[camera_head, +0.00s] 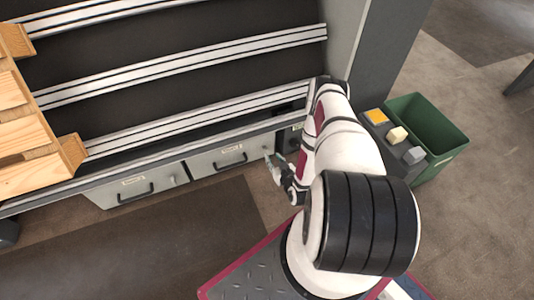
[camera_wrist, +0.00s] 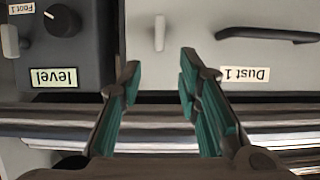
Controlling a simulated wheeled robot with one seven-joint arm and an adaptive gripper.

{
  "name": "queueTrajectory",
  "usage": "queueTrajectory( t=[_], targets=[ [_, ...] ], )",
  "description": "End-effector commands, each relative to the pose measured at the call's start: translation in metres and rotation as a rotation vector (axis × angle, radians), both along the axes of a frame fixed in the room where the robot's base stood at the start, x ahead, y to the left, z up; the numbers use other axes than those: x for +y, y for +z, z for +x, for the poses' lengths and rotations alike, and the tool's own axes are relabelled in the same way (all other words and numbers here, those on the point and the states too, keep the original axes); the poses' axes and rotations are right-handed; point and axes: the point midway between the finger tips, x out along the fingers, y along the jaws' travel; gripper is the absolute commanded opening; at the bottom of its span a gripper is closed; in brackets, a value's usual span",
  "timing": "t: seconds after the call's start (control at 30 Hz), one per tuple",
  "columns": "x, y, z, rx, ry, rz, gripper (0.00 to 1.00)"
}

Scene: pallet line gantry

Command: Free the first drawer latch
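In the wrist view, which shows the labels upside down, a pale drawer front (camera_wrist: 215,65) carries a "Dust 1" label (camera_wrist: 246,75) and a dark bar handle (camera_wrist: 268,35). A small pale latch tab (camera_wrist: 159,33) stands on this front, beside the handle. My gripper (camera_wrist: 158,75) is open, with nothing between its teal-padded fingers. The latch lies beyond the fingertips, between their lines, apparently untouched.
Beside the drawer, a dark panel (camera_wrist: 85,75) bears a knob (camera_wrist: 62,20), a pale lever (camera_wrist: 10,40) and a "level" label (camera_wrist: 54,77). Another drawer (camera_head: 120,190) is to the left. A green bin (camera_head: 440,135) stands right of my arm. A wooden pallet (camera_head: 30,140) lies on the rails.

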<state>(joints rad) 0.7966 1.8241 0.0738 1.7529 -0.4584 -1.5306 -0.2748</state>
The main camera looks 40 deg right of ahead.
Motion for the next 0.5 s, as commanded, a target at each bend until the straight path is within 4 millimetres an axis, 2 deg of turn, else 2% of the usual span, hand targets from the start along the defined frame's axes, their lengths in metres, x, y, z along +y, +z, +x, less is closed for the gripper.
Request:
queueTrajectory(
  t=[0.2,0.5],
  targets=[
    [-0.011,-0.019,0.039,-0.002,0.002,-0.002,0.31],
    [-0.02,-0.03,0.069,-0.001,0.0,0.0,0.31]
  ],
)
